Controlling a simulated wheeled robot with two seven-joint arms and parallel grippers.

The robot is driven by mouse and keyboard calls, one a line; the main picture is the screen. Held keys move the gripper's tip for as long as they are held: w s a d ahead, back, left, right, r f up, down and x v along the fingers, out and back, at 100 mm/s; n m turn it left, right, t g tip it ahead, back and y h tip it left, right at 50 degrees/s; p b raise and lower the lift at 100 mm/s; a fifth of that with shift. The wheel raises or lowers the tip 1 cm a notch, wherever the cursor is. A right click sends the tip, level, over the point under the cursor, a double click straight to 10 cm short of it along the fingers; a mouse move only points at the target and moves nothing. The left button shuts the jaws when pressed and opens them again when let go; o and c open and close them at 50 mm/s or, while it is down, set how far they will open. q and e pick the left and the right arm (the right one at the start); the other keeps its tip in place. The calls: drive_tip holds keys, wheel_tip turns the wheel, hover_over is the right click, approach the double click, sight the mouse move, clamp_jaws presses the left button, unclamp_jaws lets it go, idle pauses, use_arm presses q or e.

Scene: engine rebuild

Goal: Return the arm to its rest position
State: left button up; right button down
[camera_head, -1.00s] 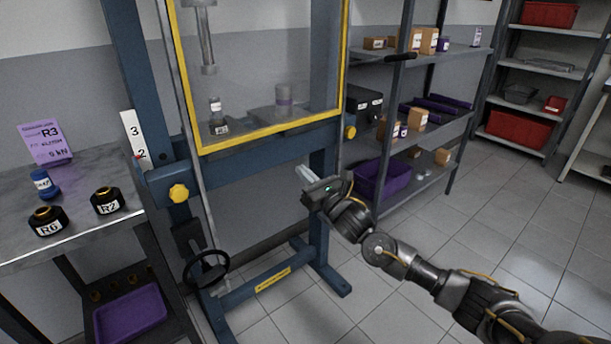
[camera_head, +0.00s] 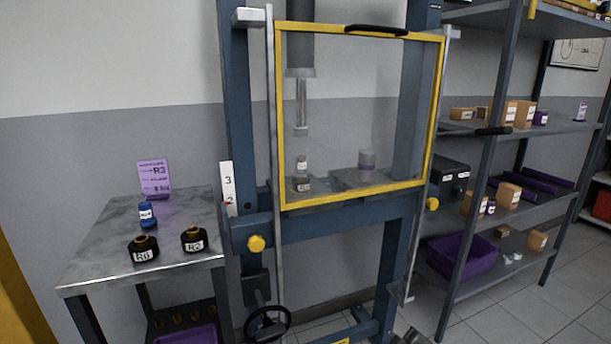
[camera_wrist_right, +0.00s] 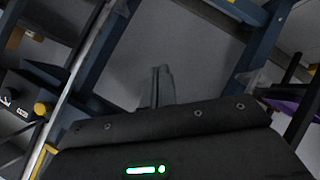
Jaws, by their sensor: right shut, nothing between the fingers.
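My right gripper (camera_wrist_right: 160,86) shows in the right wrist view with its two pale fingers together and nothing between them. Its dark housing with a green light fills the bottom of that view. In the head view only a small dark part of my right arm (camera_head: 413,337) shows at the bottom edge, in front of the foot of the blue press (camera_head: 345,228). The fingers are hard to make out there. My left gripper is not in view.
The press has a yellow-framed clear guard (camera_head: 360,195) and a handwheel (camera_head: 267,323). A metal table (camera_head: 105,247) at left holds a blue labelled part (camera_head: 147,215) and two black labelled parts (camera_head: 144,248). Shelves (camera_head: 545,130) with boxes and a purple bin (camera_head: 460,256) stand at right.

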drive_tip(key=s+f+m+g, duration=0.5)
drive_tip(key=s+f+m, duration=0.1)
drive_tip(key=s+f, duration=0.95)
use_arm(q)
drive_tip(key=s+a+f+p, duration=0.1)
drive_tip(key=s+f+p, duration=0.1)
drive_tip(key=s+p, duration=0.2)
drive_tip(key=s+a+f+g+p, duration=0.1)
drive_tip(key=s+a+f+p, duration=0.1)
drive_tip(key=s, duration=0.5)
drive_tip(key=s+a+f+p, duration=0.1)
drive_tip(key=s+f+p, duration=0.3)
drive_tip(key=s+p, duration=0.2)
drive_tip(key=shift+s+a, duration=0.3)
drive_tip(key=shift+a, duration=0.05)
use_arm(e)
drive_tip(key=s+d+f+g, duration=0.1)
drive_tip(key=s+f, duration=0.5)
drive_tip(key=s, duration=0.7)
drive_tip(key=s+d+f+m+g, duration=0.1)
drive_tip(key=s+f, duration=0.5)
drive_tip(key=s, duration=0.7)
drive_tip(key=s+d+f+g, duration=0.2)
drive_tip(key=s+f, duration=0.3)
drive_tip(key=s, duration=0.9)
drive_tip(key=shift+d+f+g+h, duration=0.2)
drive_tip(key=shift+f+g+h, duration=0.15)
drive_tip(key=shift+g, duration=0.35)
